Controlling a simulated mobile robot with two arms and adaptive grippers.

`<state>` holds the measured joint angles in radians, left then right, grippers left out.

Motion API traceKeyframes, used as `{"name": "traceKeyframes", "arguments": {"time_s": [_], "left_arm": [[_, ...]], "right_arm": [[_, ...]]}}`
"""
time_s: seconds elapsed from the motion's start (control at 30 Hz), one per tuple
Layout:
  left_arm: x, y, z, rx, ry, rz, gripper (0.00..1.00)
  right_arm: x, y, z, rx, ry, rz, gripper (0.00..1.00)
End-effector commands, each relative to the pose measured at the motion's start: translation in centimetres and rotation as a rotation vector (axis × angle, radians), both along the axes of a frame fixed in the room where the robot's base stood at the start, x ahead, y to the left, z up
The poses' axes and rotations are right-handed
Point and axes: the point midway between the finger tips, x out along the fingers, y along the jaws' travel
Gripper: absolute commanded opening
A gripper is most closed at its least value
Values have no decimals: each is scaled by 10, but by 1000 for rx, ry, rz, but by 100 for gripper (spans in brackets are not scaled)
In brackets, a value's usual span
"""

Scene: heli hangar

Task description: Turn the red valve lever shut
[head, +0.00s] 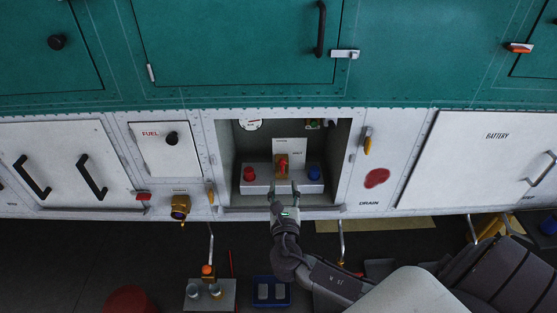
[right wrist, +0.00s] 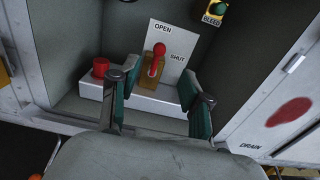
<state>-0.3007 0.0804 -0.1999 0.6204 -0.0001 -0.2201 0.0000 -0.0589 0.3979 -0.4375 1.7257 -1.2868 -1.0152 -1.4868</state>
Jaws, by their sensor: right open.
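The red valve lever (head: 283,167) stands on a brass valve body inside the open bay. It also shows in the right wrist view (right wrist: 157,56), pointing up towards the word OPEN on the white placard (right wrist: 181,47); SHUT is printed at the placard's right. My right gripper (head: 284,187) reaches in from below and is open. In the right wrist view its two fingers (right wrist: 157,76) stand apart, one either side of the valve body, with the lever beyond the tips. I see no contact with the lever. My left gripper is not in view.
A red knob (head: 249,174) and a blue knob (head: 315,173) sit on the grey ledge beside the valve. The bay's side walls and lower lip (head: 235,210) surround my gripper. A gauge (head: 251,125) and a BLEED fitting (right wrist: 215,12) are higher up.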

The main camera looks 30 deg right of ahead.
Motion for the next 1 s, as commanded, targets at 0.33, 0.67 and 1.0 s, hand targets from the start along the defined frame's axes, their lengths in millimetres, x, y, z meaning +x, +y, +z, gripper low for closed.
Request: {"name": "traceKeyframes", "arguments": {"time_s": [0.33,0.67,1.0], "left_arm": [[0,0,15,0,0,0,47],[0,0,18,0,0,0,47],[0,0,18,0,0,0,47]], "right_arm": [[64,-39,2,-1,-1,-2,48],[91,-56,0,4,0,0,48],[92,-56,-1,4,1,0,38]]}}
